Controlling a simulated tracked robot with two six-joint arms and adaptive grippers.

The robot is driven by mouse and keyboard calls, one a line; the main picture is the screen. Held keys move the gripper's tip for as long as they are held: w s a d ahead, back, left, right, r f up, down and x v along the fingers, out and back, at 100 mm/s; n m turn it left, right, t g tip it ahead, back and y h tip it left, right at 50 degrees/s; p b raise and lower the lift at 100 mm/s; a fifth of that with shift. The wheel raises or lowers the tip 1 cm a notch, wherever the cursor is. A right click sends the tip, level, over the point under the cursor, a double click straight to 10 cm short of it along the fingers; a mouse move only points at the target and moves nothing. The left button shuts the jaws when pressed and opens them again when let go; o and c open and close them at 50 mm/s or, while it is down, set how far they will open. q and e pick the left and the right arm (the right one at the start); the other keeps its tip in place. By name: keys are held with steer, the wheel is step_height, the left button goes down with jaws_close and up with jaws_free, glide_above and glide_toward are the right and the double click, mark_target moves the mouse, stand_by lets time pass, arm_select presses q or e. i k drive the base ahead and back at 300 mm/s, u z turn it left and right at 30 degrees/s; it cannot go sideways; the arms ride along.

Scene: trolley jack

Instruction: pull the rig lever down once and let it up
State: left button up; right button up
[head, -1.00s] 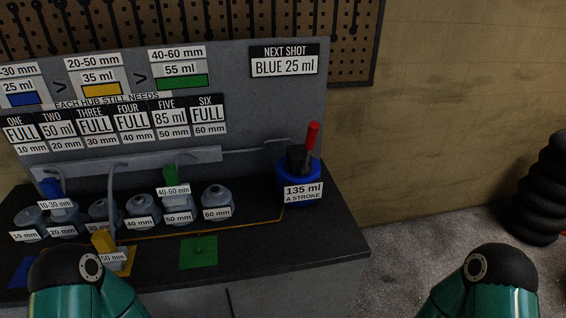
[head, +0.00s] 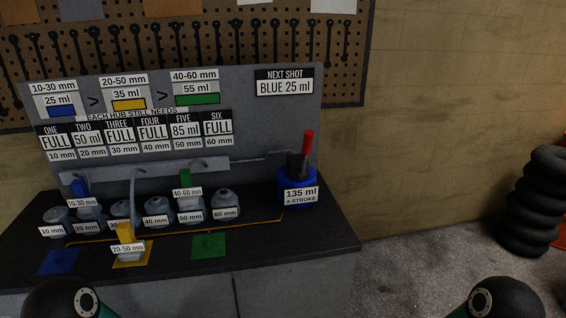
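The rig lever (head: 308,147) has a red grip and stands raised, leaning slightly right, on top of the blue pump (head: 297,184) labelled "135 ml a stroke". The pump sits at the right end of the dark bench. Nothing touches the lever. Neither gripper shows in the head view; only dark rounded parts of my two arms show at the bottom edge, at the left and at the right, apart from the lever.
The bench top (head: 326,235) carries several grey hubs, with blue, yellow (head: 125,233) and green nozzles (head: 185,180). A sign (head: 284,83) reads "Next shot blue 25 ml". Stacked tyres (head: 533,205) stand at the far right. Bench space around the pump's front is clear.

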mark_target(307, 143)
steer(key=z, duration=0.25)
steer(key=i, duration=0.95)
steer(key=z, duration=0.5)
